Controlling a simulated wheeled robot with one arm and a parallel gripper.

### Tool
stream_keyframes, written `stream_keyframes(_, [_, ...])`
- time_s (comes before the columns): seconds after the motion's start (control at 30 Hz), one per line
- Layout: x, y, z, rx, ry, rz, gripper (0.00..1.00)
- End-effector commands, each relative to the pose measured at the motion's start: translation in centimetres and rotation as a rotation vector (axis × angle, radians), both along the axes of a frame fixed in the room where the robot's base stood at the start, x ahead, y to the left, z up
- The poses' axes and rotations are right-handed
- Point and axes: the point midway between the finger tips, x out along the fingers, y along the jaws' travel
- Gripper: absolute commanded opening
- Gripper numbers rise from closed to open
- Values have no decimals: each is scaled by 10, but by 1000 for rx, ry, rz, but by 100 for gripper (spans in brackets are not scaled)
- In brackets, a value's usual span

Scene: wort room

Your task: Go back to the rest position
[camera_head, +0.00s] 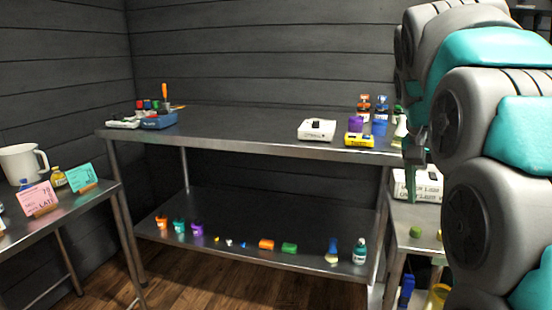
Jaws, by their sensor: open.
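My arm, grey and teal, fills the right side of the view, folded close to the camera. My gripper (414,158) shows at the arm's left edge, pointing down beside the right end of the steel table (240,140). It is seen from the side and partly hidden by the arm links. It is open, and I see nothing held in it.
Wooden floor (230,290) shows below.

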Motion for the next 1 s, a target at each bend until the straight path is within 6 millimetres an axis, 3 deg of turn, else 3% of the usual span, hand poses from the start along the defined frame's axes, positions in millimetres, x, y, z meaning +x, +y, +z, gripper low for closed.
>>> stream_keyframes(0.37, [-85, 56, -95, 83, 171, 319, 66])
stream_keyframes(0.8, [-223, 117, -217, 217, 333, 655, 66])
stream_keyframes(1.0, [-269, 131, -252, 259, 372, 744, 66])
